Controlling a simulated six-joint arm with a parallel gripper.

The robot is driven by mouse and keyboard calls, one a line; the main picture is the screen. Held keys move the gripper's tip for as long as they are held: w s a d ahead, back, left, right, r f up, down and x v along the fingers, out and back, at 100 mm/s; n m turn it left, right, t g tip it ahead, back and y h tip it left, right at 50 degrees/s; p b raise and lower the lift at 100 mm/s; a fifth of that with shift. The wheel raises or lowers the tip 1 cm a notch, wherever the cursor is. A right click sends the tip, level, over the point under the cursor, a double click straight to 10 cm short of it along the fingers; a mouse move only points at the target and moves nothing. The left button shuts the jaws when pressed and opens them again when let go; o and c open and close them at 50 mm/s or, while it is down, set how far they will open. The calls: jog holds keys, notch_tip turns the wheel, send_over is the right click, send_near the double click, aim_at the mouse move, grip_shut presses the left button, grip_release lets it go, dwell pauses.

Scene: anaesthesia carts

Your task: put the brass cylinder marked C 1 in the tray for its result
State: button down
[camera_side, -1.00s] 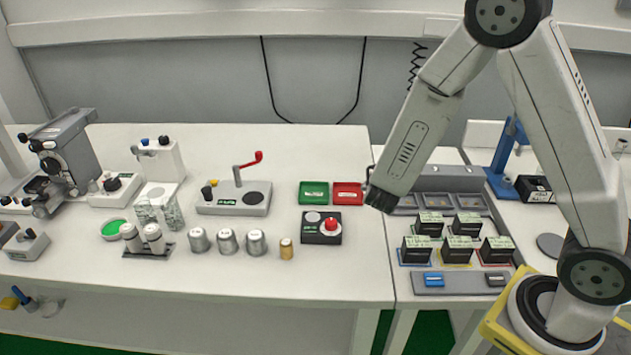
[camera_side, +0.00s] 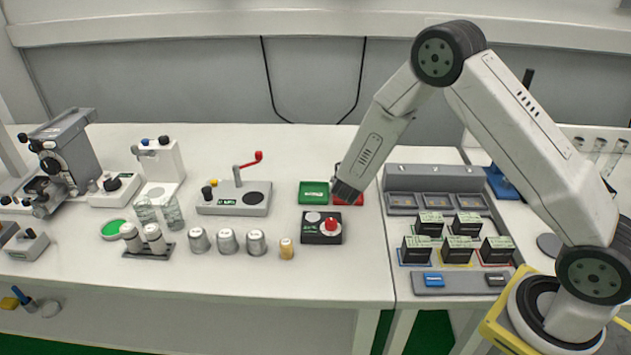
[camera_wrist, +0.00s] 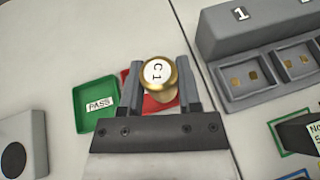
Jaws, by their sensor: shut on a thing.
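The brass cylinder marked C 1 (camera_wrist: 158,75) is between the fingers of my gripper (camera_wrist: 160,88) in the wrist view, its marked end facing the camera. My gripper is shut on it. In the side view my gripper (camera_side: 347,190) is over the red tray (camera_side: 353,200), hiding much of it; the cylinder is hidden there. The red tray (camera_wrist: 126,78) shows behind the cylinder in the wrist view. The green tray (camera_side: 313,187) lies just left of the red one and is empty; in the wrist view it (camera_wrist: 88,120) carries a label reading PASS.
A black box with a red button (camera_side: 331,224) stands in front of the trays. Another brass-coloured cylinder (camera_side: 286,249) and several silver cylinders (camera_side: 256,242) stand to the left. A grey rack (camera_side: 436,180) with black blocks is to the right. A lever device (camera_side: 235,203) is left of the trays.

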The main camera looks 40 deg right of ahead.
jog(key=shift+w+d+f, duration=0.2)
jog(key=shift+w+f, duration=0.65)
jog(key=shift+f, duration=0.15)
jog(key=shift+w+d+f, duration=0.15)
jog(key=shift+w+f, duration=0.65)
jog(key=shift+f, duration=0.2)
jog(key=shift+w+f, duration=0.1)
jog(key=shift+w+f, duration=0.1)
jog(key=shift+f, duration=1.6)
jog(key=shift+f, duration=0.1)
jog(key=shift+c, duration=1.5)
grip_release()
